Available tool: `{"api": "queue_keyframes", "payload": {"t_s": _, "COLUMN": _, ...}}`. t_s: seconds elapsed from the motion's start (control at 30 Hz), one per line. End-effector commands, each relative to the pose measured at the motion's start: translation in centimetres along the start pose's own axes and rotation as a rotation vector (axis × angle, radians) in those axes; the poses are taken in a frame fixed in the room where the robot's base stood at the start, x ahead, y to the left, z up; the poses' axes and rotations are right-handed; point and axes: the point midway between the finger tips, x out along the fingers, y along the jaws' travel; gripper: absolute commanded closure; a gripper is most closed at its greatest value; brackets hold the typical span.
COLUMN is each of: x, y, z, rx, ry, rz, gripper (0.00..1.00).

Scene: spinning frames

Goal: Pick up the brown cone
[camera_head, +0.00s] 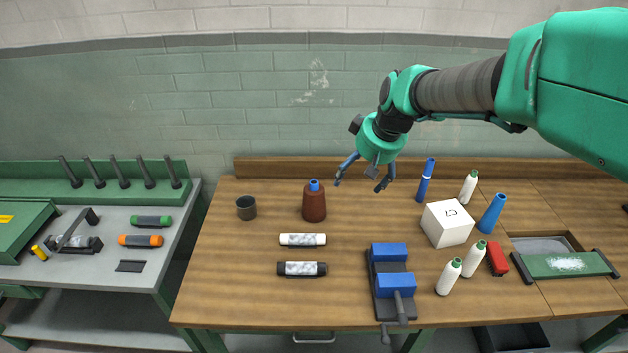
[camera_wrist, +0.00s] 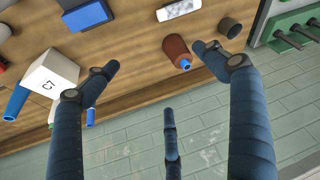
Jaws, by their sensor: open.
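The brown cone (camera_head: 314,205) stands upright on the wooden table, left of centre, with a blue tip at its top. It also shows in the wrist view (camera_wrist: 177,49), up and right of centre, near the tip of the right-hand finger. My gripper (camera_head: 360,184) is open and empty. It hangs above the back of the table, up and to the right of the cone, apart from it. In the wrist view its blue fingers (camera_wrist: 155,57) are spread wide, with nothing between them.
A white box (camera_head: 447,224), blue tubes (camera_head: 492,213), white bottles (camera_head: 474,259) and a blue-topped black fixture (camera_head: 394,284) are to the right. The wall is close behind.

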Motion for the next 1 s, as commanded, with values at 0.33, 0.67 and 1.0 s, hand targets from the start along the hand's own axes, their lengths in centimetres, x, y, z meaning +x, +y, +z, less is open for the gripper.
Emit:
{"api": "queue_keyframes", "payload": {"t_s": 0.33, "x": 8.2, "y": 1.0, "z": -7.5, "rx": -0.117, "ry": -0.015, "rz": -0.055, "gripper": 0.16}}
{"api": "queue_keyframes", "payload": {"t_s": 0.67, "x": 16.5, "y": 1.1, "z": -11.7, "rx": -0.215, "ry": -0.022, "rz": -0.096, "gripper": 0.16}}
{"api": "queue_keyframes", "payload": {"t_s": 1.0, "x": 19.3, "y": 1.1, "z": -12.6, "rx": -0.246, "ry": -0.02, "rz": -0.106, "gripper": 0.16}}
